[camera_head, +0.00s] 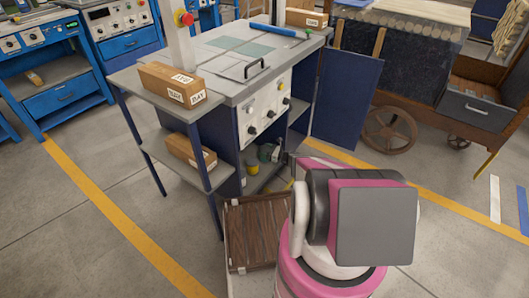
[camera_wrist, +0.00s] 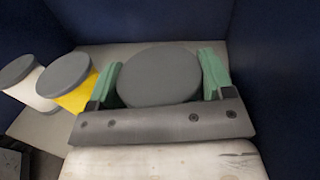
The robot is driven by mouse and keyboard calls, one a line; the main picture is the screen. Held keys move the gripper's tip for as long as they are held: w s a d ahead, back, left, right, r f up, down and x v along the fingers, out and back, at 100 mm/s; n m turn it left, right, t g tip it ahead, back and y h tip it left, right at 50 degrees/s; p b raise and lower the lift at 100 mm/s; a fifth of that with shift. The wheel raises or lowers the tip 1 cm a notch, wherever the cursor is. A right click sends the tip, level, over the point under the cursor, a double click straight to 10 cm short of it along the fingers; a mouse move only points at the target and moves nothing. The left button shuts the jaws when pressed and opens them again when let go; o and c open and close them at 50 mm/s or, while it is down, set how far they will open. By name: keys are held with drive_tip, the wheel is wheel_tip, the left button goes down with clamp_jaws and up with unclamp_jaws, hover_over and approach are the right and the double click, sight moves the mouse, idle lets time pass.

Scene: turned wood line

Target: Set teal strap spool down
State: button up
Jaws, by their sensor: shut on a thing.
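In the wrist view, a spool with a round grey top (camera_wrist: 158,76) sits between the two green finger pads of my gripper (camera_wrist: 161,80). My gripper is shut on it. Its wound strap is hidden under the top flange, so its colour does not show. The spool is inside a compartment with dark blue side walls, over a grey shelf (camera_wrist: 100,52). Whether its base touches the shelf cannot be told. In the head view my arm reaches toward the cabinet's lower opening and hides the gripper and the held spool.
A yellow spool (camera_wrist: 72,85) and a white spool (camera_wrist: 22,82) stand left of my gripper, the yellow one close to the left finger. A blue wall (camera_wrist: 285,70) bounds the right. The workbench (camera_head: 240,90) is above. A brown slatted crate (camera_head: 250,235) is beside my arm.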

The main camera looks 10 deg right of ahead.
drive_tip(key=shift+w+a+f, duration=0.1)
drive_tip(key=shift+f, duration=0.25)
drive_tip(key=o, duration=1.1)
drive_tip(key=shift+c, duration=0.2)
